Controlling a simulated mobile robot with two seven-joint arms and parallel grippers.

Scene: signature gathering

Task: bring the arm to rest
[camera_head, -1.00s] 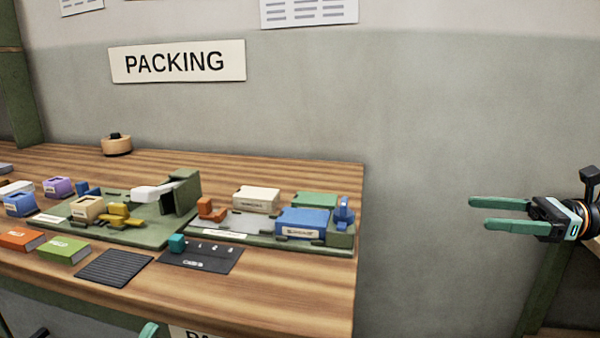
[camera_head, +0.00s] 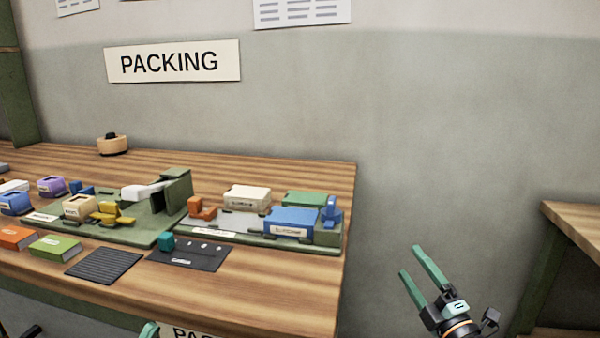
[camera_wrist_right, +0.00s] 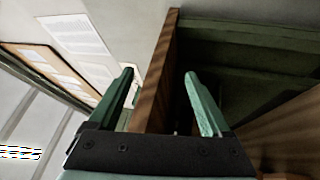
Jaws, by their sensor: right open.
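My right gripper (camera_head: 411,260) is open and empty in the head view. It is in the free space to the right of the packing table (camera_head: 310,300), with its green fingers pointing up and to the left. In the right wrist view the same gripper (camera_wrist_right: 159,74) shows two spread fingers with nothing between them, and a wooden edge lies beyond. A green tip of what looks like my left gripper (camera_head: 148,331) shows at the bottom edge of the head view. The rest of it is out of the picture.
Another wooden table (camera_head: 575,222) stands at the far right. Bare wall lies between the tables.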

